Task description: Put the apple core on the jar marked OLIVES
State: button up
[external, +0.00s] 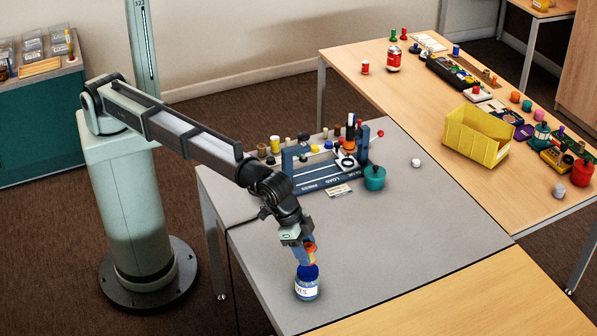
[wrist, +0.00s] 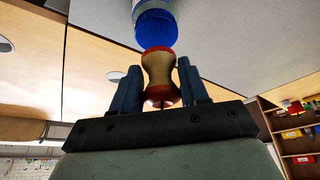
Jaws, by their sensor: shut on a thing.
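My gripper (external: 305,252) points down over the jar at the front of the grey table. It is shut on the apple core (wrist: 158,68), which has a pale narrow waist and red ends, between the blue fingers in the wrist view. The jar (external: 307,288) stands upright with a blue lid (external: 309,271); the visible part of its label ends in "VES". In the wrist view the core's far red end meets the edge of the blue lid (wrist: 156,30); I cannot tell whether they touch. In the external view the fingers mostly hide the core.
A blue rack (external: 335,178) with small items and a teal pot (external: 375,178) stand farther back on the grey table. A small white piece (external: 416,163) lies right of them. A yellow bin (external: 477,137) sits on the wooden table. The grey surface around the jar is clear.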

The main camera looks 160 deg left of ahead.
jog(key=shift+f, duration=1.45)
jog(key=o, duration=1)
jog(key=shift+f, duration=0.15)
jog(key=shift+o, duration=0.2)
jog(key=v, duration=1.2)
